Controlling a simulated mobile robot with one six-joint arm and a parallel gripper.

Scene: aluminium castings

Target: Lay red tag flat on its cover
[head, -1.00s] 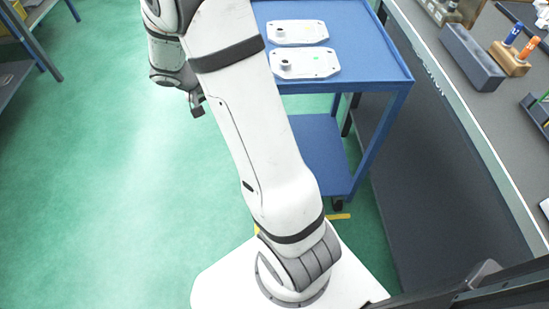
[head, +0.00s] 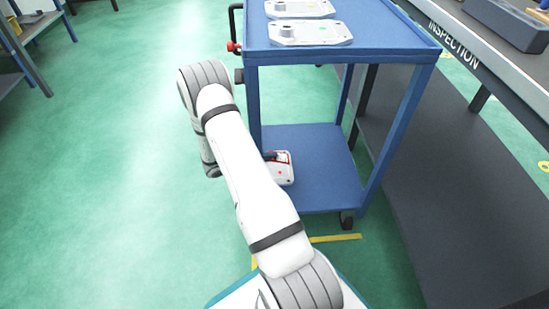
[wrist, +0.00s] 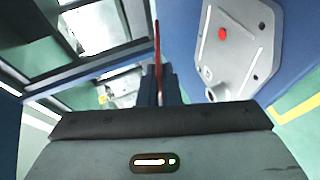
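My gripper (wrist: 161,88) is shut on the red tag (wrist: 157,45), which shows edge-on as a thin red strip standing out past the fingertips in the wrist view. A pale grey cover (wrist: 235,58) with a round red spot lies to the right of the tag on a blue surface. In the head view this cover (head: 284,176) lies on the cart's lower shelf, at its left side. Some red shows near the cover's upper edge there, beside my dark gripper; the fingers are too small to make out. The tag appears apart from the cover in the wrist view.
The blue cart's top (head: 345,42) is above the lower shelf (head: 325,168), with a corner post close to my arm. Two more covers (head: 310,33) (head: 300,8) lie on the top. The inspection bench (head: 470,35) stands at right. The lower shelf's right part is clear.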

